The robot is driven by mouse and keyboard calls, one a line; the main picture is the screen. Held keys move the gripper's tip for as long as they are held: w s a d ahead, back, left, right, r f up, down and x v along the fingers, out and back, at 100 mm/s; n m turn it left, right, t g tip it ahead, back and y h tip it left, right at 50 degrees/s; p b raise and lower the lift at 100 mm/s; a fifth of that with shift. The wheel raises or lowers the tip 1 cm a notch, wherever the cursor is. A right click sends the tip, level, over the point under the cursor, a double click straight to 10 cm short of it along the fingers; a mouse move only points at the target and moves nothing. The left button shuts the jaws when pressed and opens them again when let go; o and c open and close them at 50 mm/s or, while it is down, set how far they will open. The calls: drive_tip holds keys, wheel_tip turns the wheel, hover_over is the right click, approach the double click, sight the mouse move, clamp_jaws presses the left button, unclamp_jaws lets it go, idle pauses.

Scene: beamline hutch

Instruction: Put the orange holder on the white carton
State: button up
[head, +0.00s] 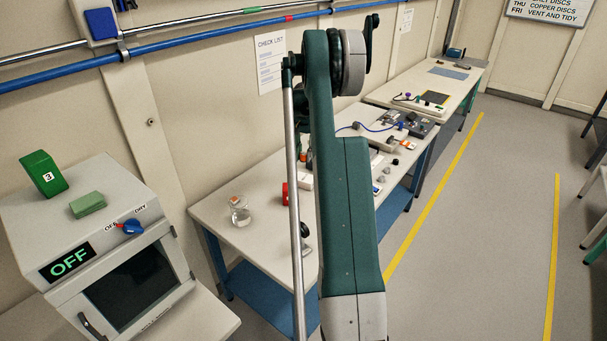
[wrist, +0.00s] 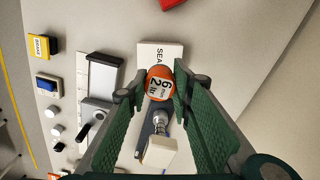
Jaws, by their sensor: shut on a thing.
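In the wrist view, my gripper (wrist: 160,90) has its green fingers closed on the orange holder (wrist: 160,82), which has dark lettering. The white carton (wrist: 170,52) lies just beyond and partly behind the holder, with the letters "SEA" showing. I cannot tell whether the holder touches it. A metal stem and a pale block (wrist: 160,152) show between the fingers below the holder; I cannot tell if they belong to it.
A silver-and-black device (wrist: 103,75), a yellow-labelled block (wrist: 42,46) and small knobs lie left of the carton. A red thing (wrist: 172,3) is at the top edge.

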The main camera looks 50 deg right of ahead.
drive_tip(key=shift+d, duration=0.25)
hover_over(304, 178)
drive_tip(key=shift+w+d+f, duration=0.1)
drive_tip(key=shift+f, duration=1.5)
drive_tip(key=shift+d+f, duration=0.1)
drive_tip(key=shift+f, duration=1.45)
drive_tip(key=shift+f, duration=0.1)
drive_tip(key=shift+f, duration=1.75)
drive_tip(key=shift+f+b, duration=0.15)
drive_tip(key=shift+b, duration=0.25)
drive_tip(key=o, duration=1)
